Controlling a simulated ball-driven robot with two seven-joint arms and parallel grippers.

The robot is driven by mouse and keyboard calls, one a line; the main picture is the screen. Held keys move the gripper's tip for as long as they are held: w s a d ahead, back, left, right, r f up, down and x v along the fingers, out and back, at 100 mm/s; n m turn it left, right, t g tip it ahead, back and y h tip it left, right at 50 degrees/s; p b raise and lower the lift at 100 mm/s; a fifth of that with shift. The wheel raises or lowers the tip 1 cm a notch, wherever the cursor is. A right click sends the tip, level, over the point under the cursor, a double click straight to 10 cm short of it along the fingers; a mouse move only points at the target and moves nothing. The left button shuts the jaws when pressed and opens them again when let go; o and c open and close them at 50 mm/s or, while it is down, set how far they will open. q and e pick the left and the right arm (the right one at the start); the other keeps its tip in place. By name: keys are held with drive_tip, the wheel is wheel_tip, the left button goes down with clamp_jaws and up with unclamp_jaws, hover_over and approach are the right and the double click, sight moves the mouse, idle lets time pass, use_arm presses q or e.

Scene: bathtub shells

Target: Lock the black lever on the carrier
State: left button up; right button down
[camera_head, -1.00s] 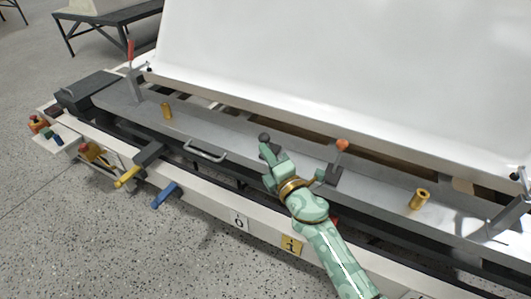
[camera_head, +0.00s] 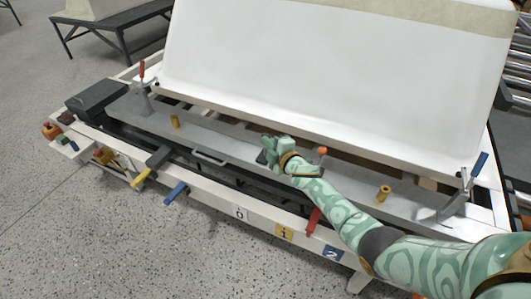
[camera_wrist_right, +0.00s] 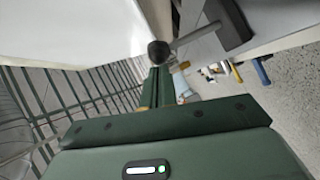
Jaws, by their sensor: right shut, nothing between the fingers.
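The black lever's round knob (camera_wrist_right: 158,52) shows in the right wrist view, on a grey rod that runs to a dark block (camera_wrist_right: 230,22). It lies just beyond my right gripper's fingers (camera_wrist_right: 158,88); I cannot tell whether they touch it. In the head view my right gripper (camera_head: 270,149) is over the middle of the long grey carrier bar (camera_head: 235,147), shut and empty. There the gripper hides most of the black lever; only a dark part (camera_head: 261,158) shows beside the fingers. My left gripper is out of view.
A large white shell (camera_head: 340,80) rises behind the bar. An orange-knobbed lever (camera_head: 322,151) stands right of the gripper, with a red lever (camera_head: 142,70) and a blue lever (camera_head: 480,163) at the ends. A red handle (camera_head: 313,221) sticks out in front.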

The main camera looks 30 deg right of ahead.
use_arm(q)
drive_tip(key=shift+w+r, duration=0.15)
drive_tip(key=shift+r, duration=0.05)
use_arm(e)
drive_tip(key=w+d, duration=0.2)
drive_tip(key=d, duration=0.1)
drive_tip(key=shift+w+r+m+g, duration=0.1)
drive_tip(key=shift+m+g, duration=0.2)
drive_tip(key=shift+m, duration=0.1)
drive_tip(key=shift+d+r, duration=0.1)
drive_tip(key=shift+d, duration=0.05)
